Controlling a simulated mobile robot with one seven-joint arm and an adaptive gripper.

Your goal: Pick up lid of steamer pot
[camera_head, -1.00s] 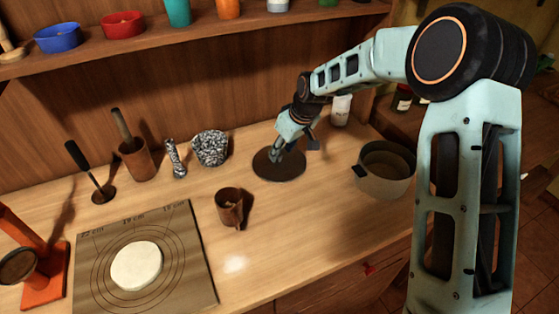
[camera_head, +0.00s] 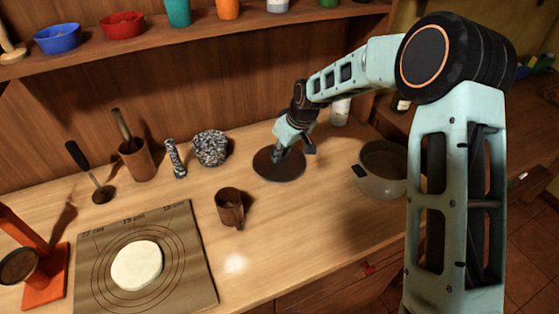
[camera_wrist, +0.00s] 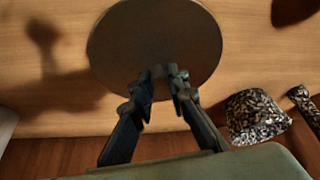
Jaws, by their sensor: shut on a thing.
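The steamer pot's lid (camera_head: 289,171) is a flat dark disc on the wooden counter, left of the pot. It also fills the upper middle of the wrist view (camera_wrist: 150,35). My gripper (camera_head: 278,157) is over the lid, pointing down. I cannot tell whether the lid is clear of the counter. The grey steamer pot (camera_head: 383,180) stands open to the right with a dark side handle.
A brown mug (camera_head: 230,207) stands in front of the lid, to its left. A speckled bowl (camera_head: 210,147) and speckled pestle (camera_head: 175,158) are at the back. A dough mat (camera_head: 190,240) lies front left. A shelf (camera_head: 190,31) runs above. Counter before the pot is clear.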

